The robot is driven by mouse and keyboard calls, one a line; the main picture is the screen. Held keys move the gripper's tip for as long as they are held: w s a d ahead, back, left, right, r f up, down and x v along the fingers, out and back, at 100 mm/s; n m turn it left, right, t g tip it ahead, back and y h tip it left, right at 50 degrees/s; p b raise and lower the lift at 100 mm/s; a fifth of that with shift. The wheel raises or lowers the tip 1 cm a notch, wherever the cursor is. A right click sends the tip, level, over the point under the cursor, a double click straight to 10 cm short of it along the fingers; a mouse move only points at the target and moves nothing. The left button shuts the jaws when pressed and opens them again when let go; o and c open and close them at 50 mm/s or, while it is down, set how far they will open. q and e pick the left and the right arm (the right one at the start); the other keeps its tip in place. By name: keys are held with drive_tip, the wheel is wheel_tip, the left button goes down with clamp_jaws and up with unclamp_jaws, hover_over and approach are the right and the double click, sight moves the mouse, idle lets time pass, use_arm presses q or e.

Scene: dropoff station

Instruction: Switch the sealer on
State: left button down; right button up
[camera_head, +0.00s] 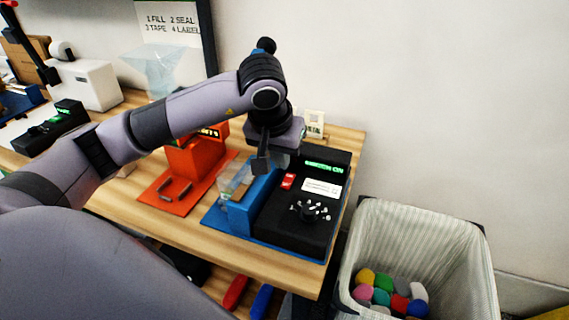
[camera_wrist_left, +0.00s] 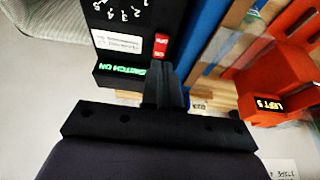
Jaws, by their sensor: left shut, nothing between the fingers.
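The sealer (camera_head: 318,222) is a black machine at the table's right end, with a blue part along its left side. It carries a dial (camera_head: 311,211), a white label (camera_head: 321,188), a small red switch (camera_head: 288,181) and a display (camera_head: 324,168) with green text that seems to read "SWITCH ON". My left gripper (camera_head: 261,166) is shut and empty, pointing down, just left of and above the switch. In the left wrist view the shut fingers (camera_wrist_left: 168,72) end just short of the red switch (camera_wrist_left: 161,47); I cannot tell whether they touch. My right gripper is not in view.
An orange device (camera_head: 196,158) on an orange plate stands left of the sealer. A clear bag or box (camera_head: 236,178) sits by the blue part. A lined bin (camera_head: 440,240) with colourful items stands right of the table. Another black device (camera_head: 52,128) stands far left.

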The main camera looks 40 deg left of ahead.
use_arm(q)
drive_tip(key=s+v, duration=0.1)
drive_tip(key=v, duration=0.7)
drive_tip(key=shift+d+b, duration=0.15)
drive_tip(key=shift+b, duration=0.15)
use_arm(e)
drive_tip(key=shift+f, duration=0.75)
use_arm(q)
drive_tip(key=shift+s+f, duration=0.15)
drive_tip(key=shift+f, duration=0.05)
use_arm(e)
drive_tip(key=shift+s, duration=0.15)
